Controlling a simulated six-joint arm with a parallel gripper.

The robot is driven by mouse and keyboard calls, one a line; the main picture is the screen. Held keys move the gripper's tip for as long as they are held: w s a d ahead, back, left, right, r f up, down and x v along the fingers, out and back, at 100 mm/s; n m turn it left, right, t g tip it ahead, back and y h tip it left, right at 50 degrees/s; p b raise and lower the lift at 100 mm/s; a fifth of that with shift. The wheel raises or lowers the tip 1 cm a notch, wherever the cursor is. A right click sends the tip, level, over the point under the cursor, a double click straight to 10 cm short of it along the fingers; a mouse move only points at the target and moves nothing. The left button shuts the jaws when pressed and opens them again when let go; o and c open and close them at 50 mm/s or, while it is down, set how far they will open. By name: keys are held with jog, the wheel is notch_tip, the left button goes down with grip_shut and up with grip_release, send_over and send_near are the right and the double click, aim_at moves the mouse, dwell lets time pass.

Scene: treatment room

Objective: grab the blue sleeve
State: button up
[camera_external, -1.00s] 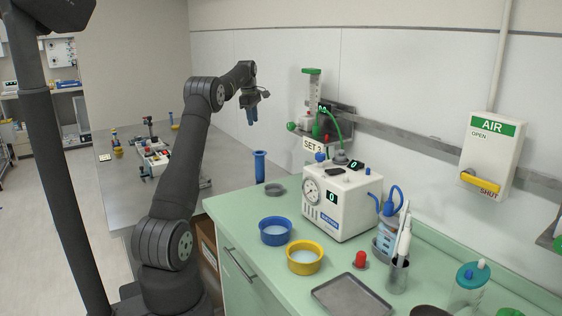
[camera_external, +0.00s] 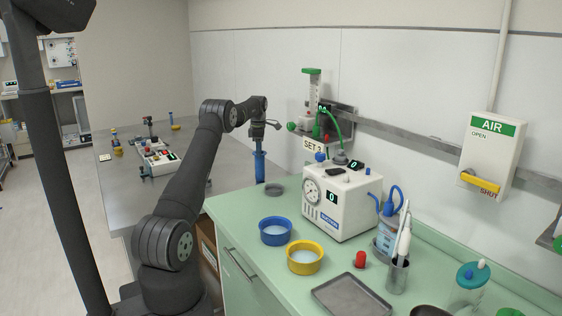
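The blue sleeve (camera_external: 260,170) is a slim upright blue cylinder at the far left end of the green counter. My gripper (camera_external: 259,148) points straight down at its top, and its blue fingers overlap the sleeve's upper end in the picture. The sleeve's top rim is hidden by the fingers. I cannot tell whether the fingers touch the sleeve or are closed on it.
A grey ring (camera_external: 274,189) lies just right of the sleeve's foot. A white machine (camera_external: 341,205) with a gauge stands to the right. A blue bowl (camera_external: 275,232) and a yellow bowl (camera_external: 304,258) stand in front. A wall bracket with a green hose (camera_external: 340,128) is close behind.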

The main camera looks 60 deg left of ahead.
aim_at(260, 167)
notch_tip(260, 167, down, 8)
jog(key=shift+r, duration=0.2)
dwell(0.3)
grip_shut()
